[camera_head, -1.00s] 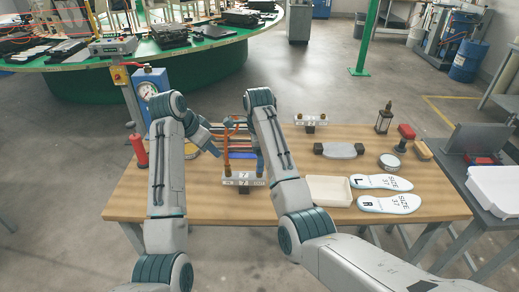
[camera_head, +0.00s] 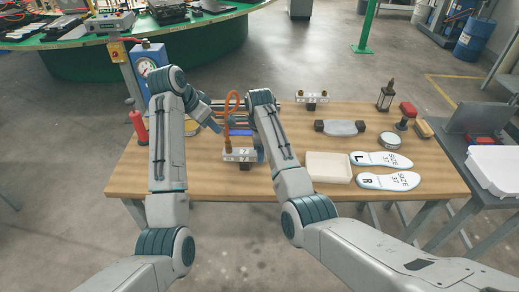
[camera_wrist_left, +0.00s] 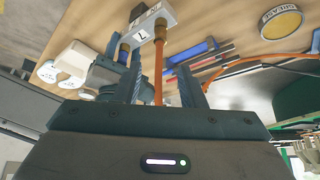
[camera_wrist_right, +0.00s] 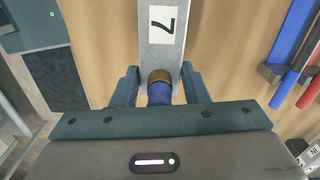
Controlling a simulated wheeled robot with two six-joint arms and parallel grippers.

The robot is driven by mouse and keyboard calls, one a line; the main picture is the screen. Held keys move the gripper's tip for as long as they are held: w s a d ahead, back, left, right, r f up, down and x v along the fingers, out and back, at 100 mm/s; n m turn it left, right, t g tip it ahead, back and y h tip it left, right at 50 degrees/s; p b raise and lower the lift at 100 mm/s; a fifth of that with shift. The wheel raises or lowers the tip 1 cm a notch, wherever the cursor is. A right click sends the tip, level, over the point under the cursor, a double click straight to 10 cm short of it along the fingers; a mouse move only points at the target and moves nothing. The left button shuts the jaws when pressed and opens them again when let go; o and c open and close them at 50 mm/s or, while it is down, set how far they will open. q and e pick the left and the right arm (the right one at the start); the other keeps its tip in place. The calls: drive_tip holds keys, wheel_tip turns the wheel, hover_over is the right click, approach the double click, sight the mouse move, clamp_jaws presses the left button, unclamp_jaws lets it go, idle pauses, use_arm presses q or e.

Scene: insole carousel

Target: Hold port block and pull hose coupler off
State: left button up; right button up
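The white port block (camera_head: 239,155) with a "7" label stands near the front of the wooden table, on a dark foot. An orange hose (camera_head: 228,135) rises from its left part, with a brass coupler (camera_wrist_left: 160,24) at the block. My left gripper (camera_head: 217,124) is open; in the left wrist view its fingers (camera_wrist_left: 163,80) stand either side of the orange hose, apart from it. My right gripper (camera_head: 262,152) is at the block's right end, hiding it in the head view. In the right wrist view its open fingers (camera_wrist_right: 160,75) straddle a brass fitting (camera_wrist_right: 159,77) with a blue hose end (camera_wrist_right: 159,93).
Blue and red bars (camera_wrist_right: 296,50) lie behind the block. A red cylinder (camera_head: 138,124) stands at left. The front table strip is clear.

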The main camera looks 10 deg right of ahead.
use_arm(q)
drive_tip(key=shift+o, duration=0.2)
use_arm(e)
drive_tip(key=c, duration=0.7)
drive_tip(key=shift+c, duration=0.2)
use_arm(q)
drive_tip(key=n+h, duration=0.3)
drive_tip(key=n, duration=2.2)
approach(226, 142)
drive_tip(key=w+d+f, duration=0.1)
drive_tip(key=shift+w+d+f+n+h, duration=0.15)
drive_tip(key=shift+w+d+f+n, duration=0.2)
drive_tip(key=shift+d+f+n, duration=0.7)
drive_tip(key=shift+w+d+f+n+h, duration=0.2)
drive_tip(key=shift+w+d+f+n, duration=0.25)
drive_tip(key=shift+f+n, duration=1)
drive_tip(key=shift+w+d+f+n+h, duration=0.15)
drive_tip(key=shift+w+d+f+n, duration=0.1)
drive_tip(key=shift+d+f+n, duration=1)
drive_tip(key=shift+a+r+n, duration=0.25)
drive_tip(key=shift+a, duration=0.05)
